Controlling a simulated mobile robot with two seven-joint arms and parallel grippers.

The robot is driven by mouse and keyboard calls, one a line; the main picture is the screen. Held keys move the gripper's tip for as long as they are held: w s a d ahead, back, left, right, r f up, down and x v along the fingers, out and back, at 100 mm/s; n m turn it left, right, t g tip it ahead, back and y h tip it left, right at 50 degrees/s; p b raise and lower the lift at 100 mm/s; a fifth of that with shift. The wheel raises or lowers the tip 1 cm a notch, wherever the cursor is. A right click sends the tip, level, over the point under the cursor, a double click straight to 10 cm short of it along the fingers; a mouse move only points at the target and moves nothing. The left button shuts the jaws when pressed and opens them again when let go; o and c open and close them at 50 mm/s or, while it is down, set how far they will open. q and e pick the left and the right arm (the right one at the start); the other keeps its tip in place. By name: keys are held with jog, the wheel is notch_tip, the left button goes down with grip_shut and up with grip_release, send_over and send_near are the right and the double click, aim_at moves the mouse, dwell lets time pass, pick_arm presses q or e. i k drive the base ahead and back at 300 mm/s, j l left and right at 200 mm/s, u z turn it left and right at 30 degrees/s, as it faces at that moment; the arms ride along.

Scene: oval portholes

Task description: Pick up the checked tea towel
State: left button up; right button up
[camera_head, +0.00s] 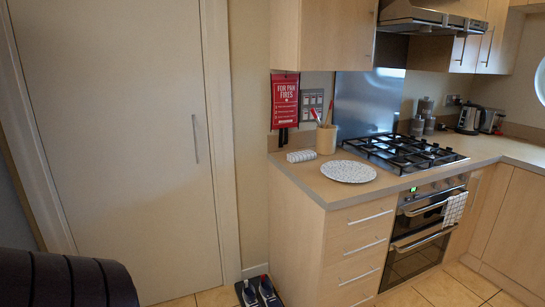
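A white tea towel with a dark checked pattern (454,208) hangs over the handle of the upper oven door, toward its right end. The oven (415,240) is built in under the hob, and both its doors look closed. The towel is small in the view, and part of it is folded behind the handle and hidden. Neither of my grippers is in view.
The worktop (325,190) carries a round patterned plate or mat (348,171), a small pale patterned roll or block (301,156) and a utensil pot (326,138). Shoes (259,293) lie by the cabinet. A dark ribbed seat-like form (65,278) fills the lower left.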

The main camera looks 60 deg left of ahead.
aim_at(308, 154)
jog(key=u, duration=1.6)
jog(key=i+z, duration=0.3)
jog(key=i, duration=0.25)
jog(key=i+j+z, duration=0.15)
jog(key=i+z, duration=0.15)
jog(key=i, duration=0.2)
